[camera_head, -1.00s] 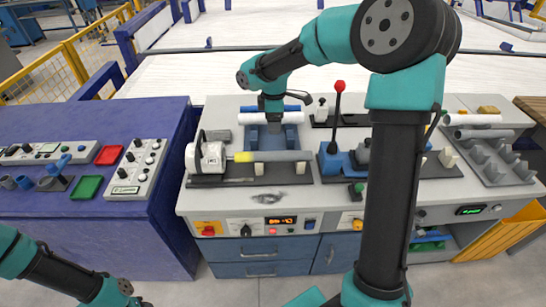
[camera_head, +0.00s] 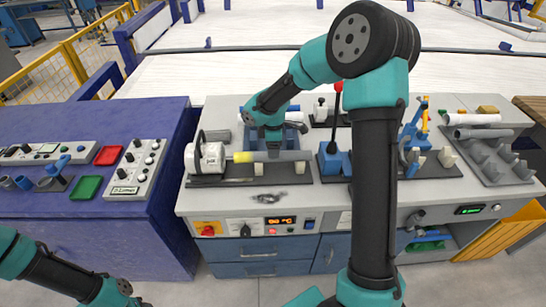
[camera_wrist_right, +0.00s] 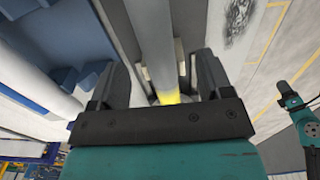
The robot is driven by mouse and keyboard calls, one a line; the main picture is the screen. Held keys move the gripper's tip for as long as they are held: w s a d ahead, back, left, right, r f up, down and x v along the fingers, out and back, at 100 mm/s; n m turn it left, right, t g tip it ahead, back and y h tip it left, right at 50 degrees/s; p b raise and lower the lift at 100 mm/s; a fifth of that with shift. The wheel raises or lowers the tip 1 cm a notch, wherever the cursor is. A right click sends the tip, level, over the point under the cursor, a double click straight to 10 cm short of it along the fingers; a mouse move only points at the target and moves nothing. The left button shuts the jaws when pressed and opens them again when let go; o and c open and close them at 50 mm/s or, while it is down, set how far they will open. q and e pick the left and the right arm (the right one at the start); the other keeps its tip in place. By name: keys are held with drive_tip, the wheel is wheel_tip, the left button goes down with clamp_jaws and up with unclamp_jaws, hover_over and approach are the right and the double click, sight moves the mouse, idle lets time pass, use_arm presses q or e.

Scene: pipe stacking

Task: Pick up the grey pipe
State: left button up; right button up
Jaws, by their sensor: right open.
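The grey pipe (camera_head: 292,155) lies level across the holder on the bench, beside the white chuck unit (camera_head: 207,157). It has a yellow band (camera_head: 243,157) near its left end. My right gripper (camera_head: 273,151) is over the middle of this pipe, pointing down. In the right wrist view the grey pipe (camera_wrist_right: 158,45) runs between the two open fingers of my right gripper (camera_wrist_right: 160,78), with gaps on both sides. My left arm shows at the lower left, but its gripper is not in view.
A white pipe (camera_head: 294,117) lies in a blue cradle behind the grey pipe. A lever with a red knob (camera_head: 337,87) stands to the right. A grey rack (camera_head: 497,170) with pipes is at the far right. A purple table (camera_head: 60,225) stands on the left.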

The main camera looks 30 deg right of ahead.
drive_tip(key=shift+f, duration=0.1)
drive_tip(key=shift+w+d+f, duration=0.1)
drive_tip(key=shift+f, duration=1.15)
drive_tip(key=shift+w+f, duration=0.1)
drive_tip(key=shift+f, duration=1.15)
drive_tip(key=shift+c, duration=0.3)
drive_tip(key=c, duration=1)
